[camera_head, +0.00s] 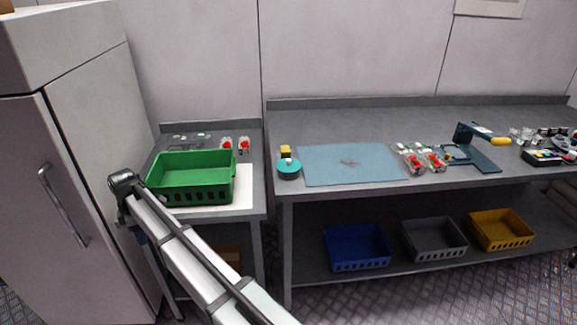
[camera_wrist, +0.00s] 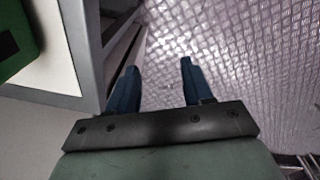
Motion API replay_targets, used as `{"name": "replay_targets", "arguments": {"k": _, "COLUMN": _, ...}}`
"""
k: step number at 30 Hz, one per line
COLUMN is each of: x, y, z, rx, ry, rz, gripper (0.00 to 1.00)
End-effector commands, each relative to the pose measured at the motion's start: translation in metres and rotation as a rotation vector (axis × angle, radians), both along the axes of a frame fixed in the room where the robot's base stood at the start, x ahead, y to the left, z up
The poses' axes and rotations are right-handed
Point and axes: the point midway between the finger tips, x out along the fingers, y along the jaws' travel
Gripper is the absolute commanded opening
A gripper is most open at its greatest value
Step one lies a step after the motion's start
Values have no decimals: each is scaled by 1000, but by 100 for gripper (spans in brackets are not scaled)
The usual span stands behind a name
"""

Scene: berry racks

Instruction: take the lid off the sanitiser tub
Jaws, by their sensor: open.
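The sanitiser tub (camera_head: 289,174) stands at the left front of the long grey bench in the head view. Its round teal lid (camera_head: 289,167) is on top, with a small pale knob in the middle. My gripper shows in the wrist view (camera_wrist: 158,85) with its two dark blue fingers apart and nothing between them. It points down at the patterned metal floor, beside the edge of a grey table. In the head view my arm reaches up at the left, well away from the tub, and the fingers cannot be made out there.
A green crate (camera_head: 190,192) stands on the smaller table, left of the tub. A yellow item (camera_head: 286,150) sits just behind the tub, and a blue mat (camera_head: 350,165) lies to its right. A press-like stand (camera_head: 480,155) is further right. Blue, grey and yellow crates sit on the lower shelf.

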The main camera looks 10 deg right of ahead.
Motion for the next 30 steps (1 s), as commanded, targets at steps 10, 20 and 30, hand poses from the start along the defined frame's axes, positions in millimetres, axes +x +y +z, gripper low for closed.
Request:
{"name": "replay_targets", "arguments": {"k": 10, "x": 53, "y": -25, "z": 86, "rx": 10, "ry": -31, "rz": 44, "gripper": 51}}
{"name": "replay_targets", "arguments": {"k": 20, "x": 128, "y": -151, "z": 139, "rx": -13, "ry": -17, "rz": -77, "gripper": 51}}
{"name": "replay_targets", "arguments": {"k": 30, "x": 185, "y": -322, "z": 198, "rx": -40, "ry": 12, "rz": -239, "gripper": 51}}
